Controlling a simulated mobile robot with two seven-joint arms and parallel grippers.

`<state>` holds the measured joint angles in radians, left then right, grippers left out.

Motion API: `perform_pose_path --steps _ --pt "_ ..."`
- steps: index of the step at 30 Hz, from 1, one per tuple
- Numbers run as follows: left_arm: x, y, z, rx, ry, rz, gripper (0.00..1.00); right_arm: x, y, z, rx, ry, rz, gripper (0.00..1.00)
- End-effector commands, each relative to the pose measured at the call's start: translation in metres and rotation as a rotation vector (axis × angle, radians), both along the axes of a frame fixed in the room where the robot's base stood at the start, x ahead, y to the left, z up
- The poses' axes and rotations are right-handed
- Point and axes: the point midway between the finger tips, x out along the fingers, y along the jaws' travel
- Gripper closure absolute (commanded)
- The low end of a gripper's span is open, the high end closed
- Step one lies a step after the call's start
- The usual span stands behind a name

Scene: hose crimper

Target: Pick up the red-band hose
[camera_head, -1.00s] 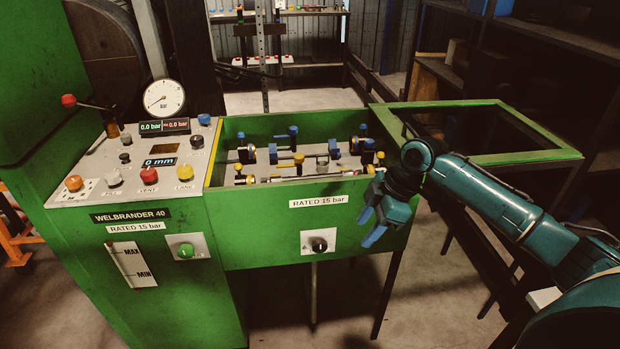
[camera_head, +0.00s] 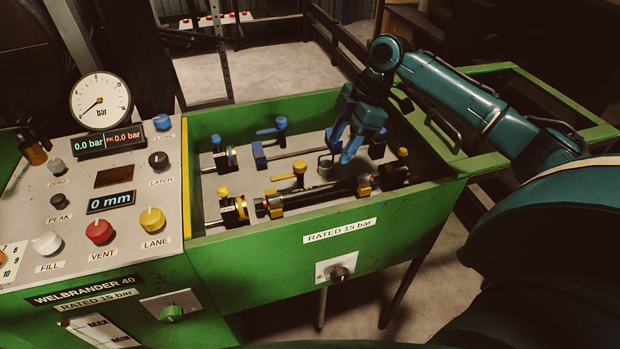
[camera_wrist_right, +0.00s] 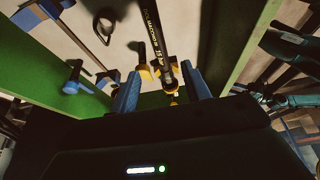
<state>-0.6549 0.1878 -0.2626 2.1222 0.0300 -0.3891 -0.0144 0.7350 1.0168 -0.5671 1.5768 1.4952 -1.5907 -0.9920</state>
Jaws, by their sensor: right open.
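A black hose (camera_head: 318,194) lies along the near lane of the green trough, between yellow-marked fittings. A small reddish area shows near its right end, too small to tell clearly as a band. In the right wrist view the black hose (camera_wrist_right: 153,30) has pale lettering and runs toward the space between my fingers. My right gripper (camera_head: 344,146) is open and empty, pointing down over the trough, above and behind the hose's right part. Its two blue fingers also show in the wrist view (camera_wrist_right: 161,75), apart from each other. My left gripper is not in view.
Blue clamps and a blue handle (camera_head: 271,130) stand in the far lane. A yellow handle (camera_head: 298,170) stands just behind the hose. The trough's green front wall (camera_head: 270,252) is close in front. The control panel (camera_head: 130,180) with gauge (camera_head: 100,101) is left.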

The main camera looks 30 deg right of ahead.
Motion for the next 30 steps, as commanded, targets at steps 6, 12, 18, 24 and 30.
perform_pose_path --steps 6,12,18,24,30 --pt "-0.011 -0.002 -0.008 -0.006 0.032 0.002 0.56 0.003 0.016 -0.039 0.001 0.004 0.002 0.53" --pt "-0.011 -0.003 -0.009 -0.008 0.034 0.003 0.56 0.006 0.025 -0.064 0.0 0.003 0.001 0.53" --pt "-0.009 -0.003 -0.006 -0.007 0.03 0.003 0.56 0.009 0.03 -0.077 0.002 0.002 0.001 0.53" --pt "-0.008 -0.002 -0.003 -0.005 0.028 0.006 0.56 0.015 0.04 -0.105 0.001 0.004 0.002 0.53" --pt "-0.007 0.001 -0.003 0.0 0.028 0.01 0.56 0.016 0.044 -0.117 -0.001 0.001 0.0 0.53"
